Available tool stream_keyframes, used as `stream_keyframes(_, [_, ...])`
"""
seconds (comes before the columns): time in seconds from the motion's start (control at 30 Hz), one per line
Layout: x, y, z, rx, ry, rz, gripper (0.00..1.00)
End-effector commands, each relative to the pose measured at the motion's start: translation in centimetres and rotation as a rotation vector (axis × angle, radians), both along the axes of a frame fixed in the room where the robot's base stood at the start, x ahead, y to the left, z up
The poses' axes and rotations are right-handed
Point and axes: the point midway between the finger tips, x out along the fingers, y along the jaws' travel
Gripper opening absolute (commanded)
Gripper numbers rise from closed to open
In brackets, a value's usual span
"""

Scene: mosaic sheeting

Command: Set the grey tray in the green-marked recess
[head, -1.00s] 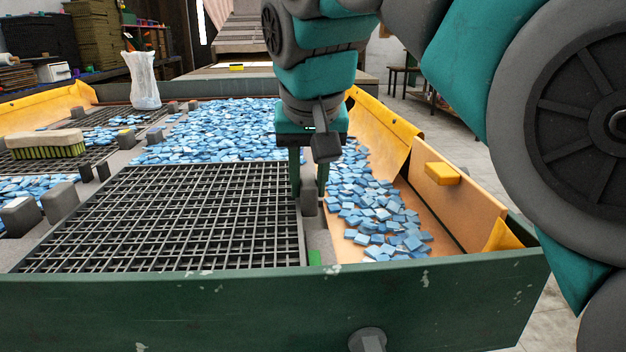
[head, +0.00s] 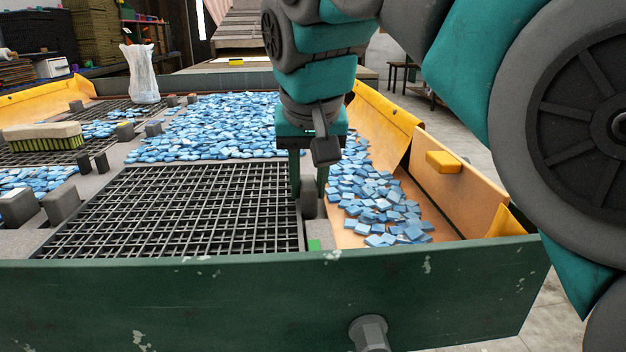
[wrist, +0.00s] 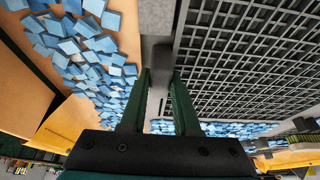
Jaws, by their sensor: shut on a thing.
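The grey tray (head: 118,215) is a dark, square-gridded panel with a grey lug (head: 308,204) at its right side. It is empty and looks level at the near middle of the green bench. My gripper (head: 308,190) is shut on that right lug; in the wrist view, its two fingers (wrist: 160,95) flank it. A green mark (head: 313,245) shows on the grey ledge just off the tray's near right corner. The recess floor is hidden under the tray, and the front wall covers its near edge. I cannot tell whether the tray is fully seated.
Blue tiles (head: 220,125) lie behind the tray, and more fill the orange chute (head: 345,240) at right. A brush (head: 42,137) and a white bag (head: 141,75) stand at left. The green front wall (head: 220,300) rises close in front. Grey posts (head: 60,205) stand left of the tray.

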Motion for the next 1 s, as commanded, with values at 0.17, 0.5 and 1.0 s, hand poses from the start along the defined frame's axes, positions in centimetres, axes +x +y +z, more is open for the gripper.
stream_keyframes(0.17, [0.0, 0.0, -0.2, 0.001, -0.001, -0.001, 0.33])
stream_keyframes(0.5, [0.0, 0.0, -0.2, 0.001, -0.001, 0.000, 0.65])
stream_keyframes(1.0, [-0.9, -0.1, 2.4, 0.001, -0.004, -0.001, 0.65])
